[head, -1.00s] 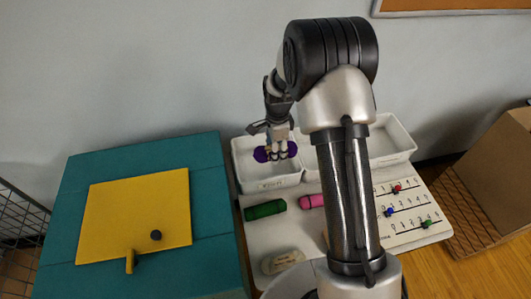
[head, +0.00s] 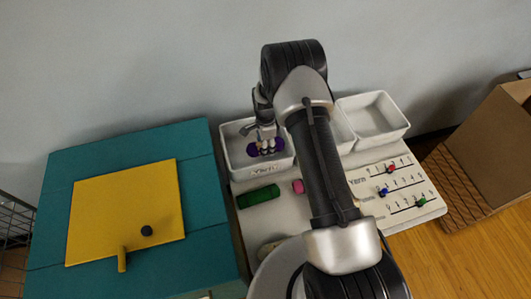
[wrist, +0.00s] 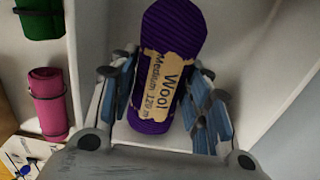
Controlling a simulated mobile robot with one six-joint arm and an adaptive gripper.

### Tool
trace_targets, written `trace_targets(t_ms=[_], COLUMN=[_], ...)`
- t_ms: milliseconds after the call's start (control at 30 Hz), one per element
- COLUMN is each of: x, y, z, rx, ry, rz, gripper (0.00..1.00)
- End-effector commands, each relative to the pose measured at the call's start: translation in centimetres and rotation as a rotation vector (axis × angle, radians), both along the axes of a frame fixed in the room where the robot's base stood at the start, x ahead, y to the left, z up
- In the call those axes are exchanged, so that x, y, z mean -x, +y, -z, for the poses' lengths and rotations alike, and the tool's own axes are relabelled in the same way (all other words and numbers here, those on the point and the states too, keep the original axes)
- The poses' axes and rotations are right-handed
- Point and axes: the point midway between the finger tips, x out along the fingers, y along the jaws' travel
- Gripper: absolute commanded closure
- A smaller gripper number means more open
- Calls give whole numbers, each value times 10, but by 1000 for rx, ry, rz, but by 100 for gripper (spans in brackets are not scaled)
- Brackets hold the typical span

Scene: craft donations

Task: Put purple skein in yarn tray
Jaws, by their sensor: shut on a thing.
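The purple skein (head: 251,150) has a cream label reading "Wool Medium 120 m" and also shows in the wrist view (wrist: 172,25). My gripper (head: 266,143) is shut on it, with one finger on each side in the wrist view (wrist: 165,72). Gripper and skein are within the walls of the white yarn tray (head: 243,174), the leftmost of the white trays. The tray's pale wall also shows in the wrist view (wrist: 95,45). I cannot tell whether the skein touches the tray floor.
An empty white tray (head: 398,130) stands at the right, beside a pegged score board (head: 405,180). A teal box (head: 200,210) with a yellow panel stands left.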

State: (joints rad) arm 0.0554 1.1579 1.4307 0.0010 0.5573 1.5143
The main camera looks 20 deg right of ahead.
Motion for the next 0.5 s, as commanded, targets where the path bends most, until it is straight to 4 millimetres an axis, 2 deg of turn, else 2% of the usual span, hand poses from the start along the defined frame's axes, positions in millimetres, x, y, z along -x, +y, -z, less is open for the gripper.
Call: trace_targets(t_ms=[167, 400, 500], x=[0, 0, 0], y=[0, 0, 0], z=[12, 46, 48], rx=[0, 0, 0], ry=[0, 0, -1], rz=[0, 0, 0], gripper=[80, 80, 80])
